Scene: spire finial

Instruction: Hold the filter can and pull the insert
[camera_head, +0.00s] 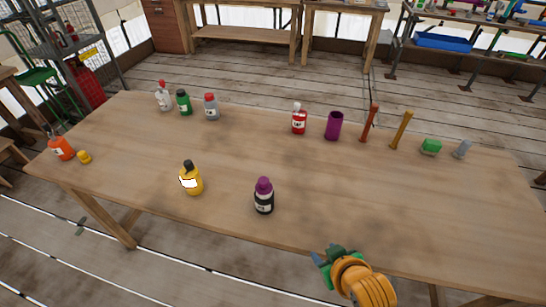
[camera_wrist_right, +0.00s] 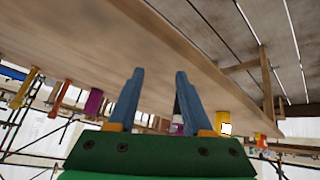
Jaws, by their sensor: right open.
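A black can with a white label and a purple top piece (camera_head: 263,195) stands upright near the front edge of the table (camera_head: 230,150). It looks most like the filter can with its insert, though I cannot be sure. In the right wrist view its purple top (camera_wrist_right: 177,127) shows partly, behind the finger. My right gripper (camera_head: 328,255) is low at the front edge, right of the can and apart from it. In the wrist view its two blue fingers (camera_wrist_right: 157,75) are spread, with nothing held between them. My left gripper is not in view.
A yellow bottle (camera_head: 191,179) stands left of the can. A purple cylinder (camera_head: 334,125), red bottle (camera_head: 299,119), orange-brown rod (camera_head: 370,123), yellow rod (camera_head: 401,130) and green block (camera_head: 430,147) stand along the back. An orange bottle (camera_head: 62,147) is far left. The table's right front is clear.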

